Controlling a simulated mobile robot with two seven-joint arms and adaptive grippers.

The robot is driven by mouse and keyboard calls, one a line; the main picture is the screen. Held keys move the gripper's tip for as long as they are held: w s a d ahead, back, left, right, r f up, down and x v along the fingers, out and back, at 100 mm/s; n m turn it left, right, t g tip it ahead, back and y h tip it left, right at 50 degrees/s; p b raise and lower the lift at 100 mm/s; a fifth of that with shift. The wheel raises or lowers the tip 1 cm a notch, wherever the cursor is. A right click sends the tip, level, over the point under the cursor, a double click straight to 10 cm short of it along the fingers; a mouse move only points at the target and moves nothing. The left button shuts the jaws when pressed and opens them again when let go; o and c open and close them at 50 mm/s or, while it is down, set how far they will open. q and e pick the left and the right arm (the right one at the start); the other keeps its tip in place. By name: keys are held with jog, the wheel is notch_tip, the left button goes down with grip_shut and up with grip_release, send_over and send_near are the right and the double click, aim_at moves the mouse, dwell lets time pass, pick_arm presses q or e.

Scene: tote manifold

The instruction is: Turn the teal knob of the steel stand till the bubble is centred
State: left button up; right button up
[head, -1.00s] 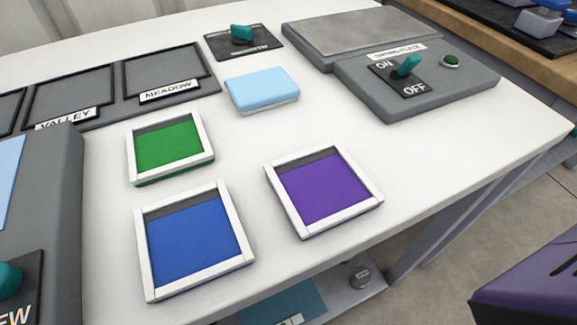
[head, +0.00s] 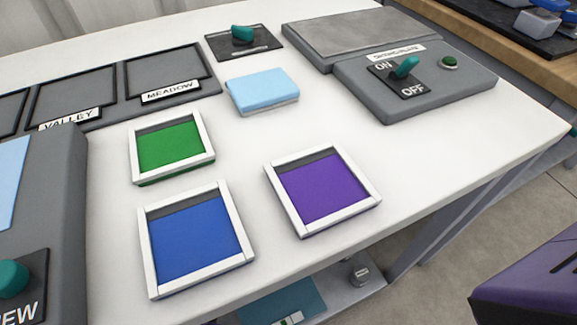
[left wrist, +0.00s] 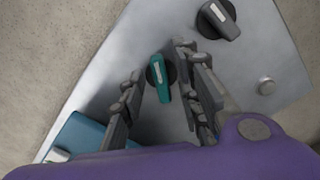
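In the left wrist view a teal knob (left wrist: 157,72) with a pale mark sits on a dark round base on a grey steel surface (left wrist: 240,65). My left gripper (left wrist: 160,62) is open, its two fingers on either side of the knob. I cannot tell whether either finger touches it. A small pale piece (left wrist: 266,87) lies on the steel at the right; I cannot make out a bubble in it. My right gripper is in neither view.
A dark knob (left wrist: 218,18) and a blue-teal box (left wrist: 90,138) are also on the steel. In the head view the white table (head: 420,160) carries trays of green (head: 172,148), blue (head: 195,240) and purple (head: 322,190), a light blue block (head: 262,92) and a switch panel (head: 440,80).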

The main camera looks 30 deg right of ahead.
pick_arm(q)
notch_tip(320, 180, up, 12)
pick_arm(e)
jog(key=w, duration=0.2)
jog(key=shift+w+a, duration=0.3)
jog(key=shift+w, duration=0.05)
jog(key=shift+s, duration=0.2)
